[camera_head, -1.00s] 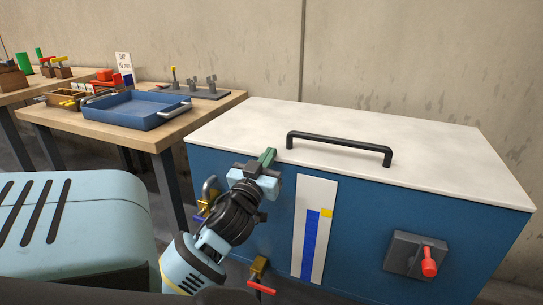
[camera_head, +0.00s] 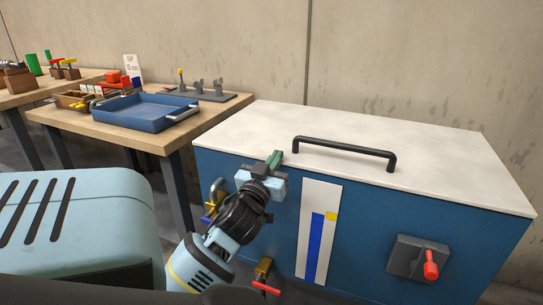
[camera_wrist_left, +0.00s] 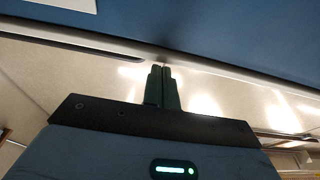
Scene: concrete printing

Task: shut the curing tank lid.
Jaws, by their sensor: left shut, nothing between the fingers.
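The curing tank (camera_head: 375,225) is a blue box. Its off-white lid (camera_head: 435,155) lies flat across the top, with no gap visible along the front edge. A black bar handle (camera_head: 345,146) stands on the lid near its front edge. My left gripper (camera_head: 275,157) is shut and empty at the lid's front edge, left of the handle. I cannot tell whether it touches the lid. In the left wrist view the green fingers (camera_wrist_left: 162,70) are together, and a blue surface (camera_wrist_left: 230,30) lies beyond their tips. My right gripper is not in view.
The tank front has a level gauge (camera_head: 318,230), a red-handled switch (camera_head: 430,264) and a red-handled valve (camera_head: 266,286). A wooden table (camera_head: 150,138) at the left holds a blue tray (camera_head: 145,112) and small tools. A concrete wall (camera_head: 420,60) stands behind.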

